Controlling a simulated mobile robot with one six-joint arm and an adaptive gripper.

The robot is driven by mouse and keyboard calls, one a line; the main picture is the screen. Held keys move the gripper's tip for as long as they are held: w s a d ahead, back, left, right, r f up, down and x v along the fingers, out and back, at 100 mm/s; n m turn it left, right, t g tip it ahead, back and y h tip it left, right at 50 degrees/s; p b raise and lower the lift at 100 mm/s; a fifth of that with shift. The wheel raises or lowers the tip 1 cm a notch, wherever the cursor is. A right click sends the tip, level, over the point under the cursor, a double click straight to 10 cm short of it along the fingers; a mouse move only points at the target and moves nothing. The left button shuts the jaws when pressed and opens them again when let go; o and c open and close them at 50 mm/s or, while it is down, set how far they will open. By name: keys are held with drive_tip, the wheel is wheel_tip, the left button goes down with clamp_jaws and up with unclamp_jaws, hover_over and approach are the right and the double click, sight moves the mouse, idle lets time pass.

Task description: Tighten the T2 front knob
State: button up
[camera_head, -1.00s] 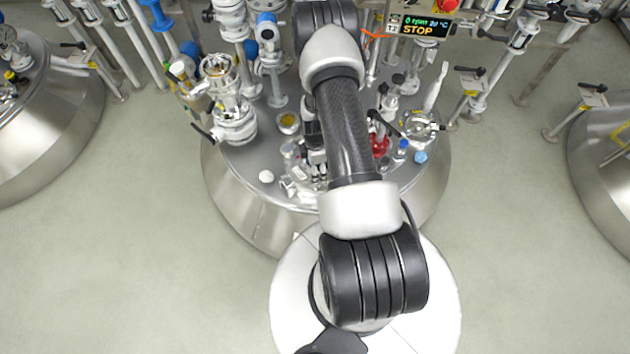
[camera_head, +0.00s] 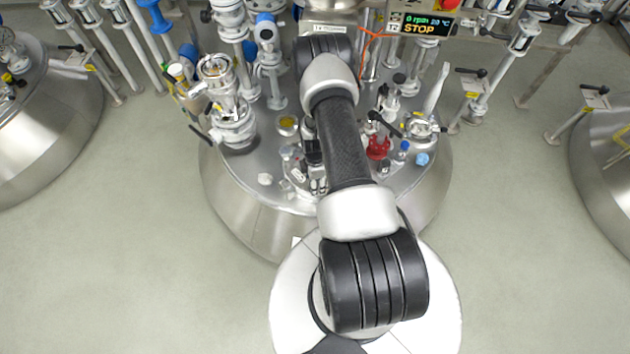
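The steel reactor vessel (camera_head: 238,203) stands in the middle, with many fittings on its lid. I cannot make out which fitting is the T2 front knob; it may be hidden by my arm. My gripper (camera_head: 317,180) is low over the front of the lid, mostly hidden behind my arm, among small grey and white fittings. Whether its fingers are open, or touch anything, cannot be seen. Right of my arm are a red fitting (camera_head: 378,148), a black lever handle (camera_head: 384,124) and a blue cap (camera_head: 422,159).
A display (camera_head: 430,24) reading STOP hangs behind the lid. Valves and pipes (camera_head: 232,125) rise at the left of the lid, and a glass-topped port (camera_head: 421,127) at the right. Other vessels stand far left (camera_head: 60,130) and right (camera_head: 607,150). The floor between is clear.

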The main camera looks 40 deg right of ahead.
drive_tip(key=c, duration=0.8)
drive_tip(key=shift+m, duration=0.3)
drive_tip(key=m+b, duration=0.1)
drive_tip(key=m, duration=0.3)
drive_tip(key=shift+w+d, duration=0.1)
drive_tip(key=m+b, duration=0.1)
drive_tip(key=m, duration=0.5)
drive_tip(key=shift+d+b, duration=0.15)
drive_tip(key=shift+b, duration=0.2)
drive_tip(key=shift+w, duration=0.1)
drive_tip(key=o, duration=1.1)
drive_tip(key=shift+c, duration=0.2)
